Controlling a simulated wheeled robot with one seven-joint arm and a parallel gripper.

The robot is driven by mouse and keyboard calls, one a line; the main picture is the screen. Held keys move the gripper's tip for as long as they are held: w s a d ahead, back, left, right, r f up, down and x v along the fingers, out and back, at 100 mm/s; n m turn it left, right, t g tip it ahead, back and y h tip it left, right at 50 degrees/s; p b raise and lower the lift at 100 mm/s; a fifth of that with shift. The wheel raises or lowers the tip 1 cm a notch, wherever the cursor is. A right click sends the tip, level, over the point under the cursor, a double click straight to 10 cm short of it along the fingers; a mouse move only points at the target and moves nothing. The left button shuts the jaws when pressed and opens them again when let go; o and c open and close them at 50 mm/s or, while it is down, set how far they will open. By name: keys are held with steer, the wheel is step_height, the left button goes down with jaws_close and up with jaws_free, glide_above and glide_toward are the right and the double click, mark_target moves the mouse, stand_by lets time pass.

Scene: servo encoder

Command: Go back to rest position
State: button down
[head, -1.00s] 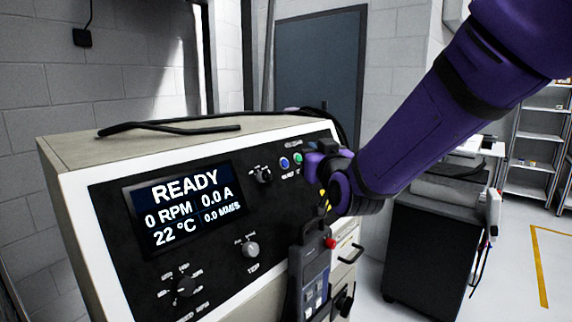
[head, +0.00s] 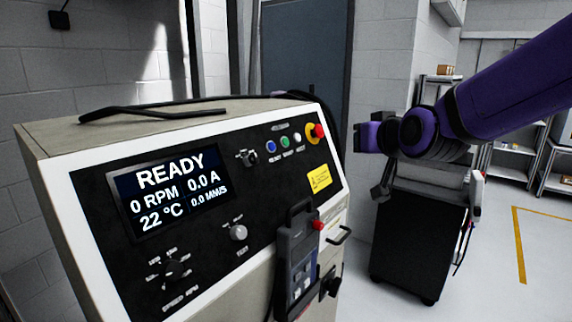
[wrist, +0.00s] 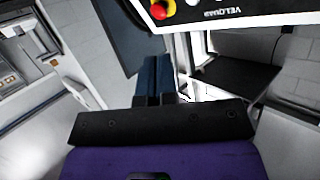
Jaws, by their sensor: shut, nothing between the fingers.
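My gripper (head: 380,190) hangs in open air to the right of the control cabinet, in front of the black cart in the head view. In the wrist view its two dark fingers (wrist: 154,80) lie side by side, shut with nothing between them. My purple arm reaches in from the right edge of the head view. The cabinet (head: 250,252) has a dark panel with a screen (head: 172,190) reading READY, 0 RPM, 0.0 A, 22 °C and 0.0 MM/S. My gripper is clear of the panel.
A red emergency stop (head: 318,131) on yellow sits at the panel's upper right. A handheld pendant (head: 299,262) with a red button hangs on the cabinet front. A black cable (head: 150,114) lies on top. The black cart (head: 415,245) stands right, with open floor beyond.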

steer(key=s+d+f+g+h, duration=0.1)
steer(key=s+d+g, duration=0.1)
steer(key=s+d, duration=0.3)
steer(key=s+d+f+m+g+h, duration=0.1)
steer(key=s+d, duration=0.4)
steer(key=s, duration=0.8)
steer(key=s+d+f+m+g+h, duration=0.1)
steer(key=s+d+g+h, duration=0.1)
steer(key=s+d+g, duration=0.3)
steer(key=s, duration=0.4)
steer(key=shift+s+f, duration=0.35)
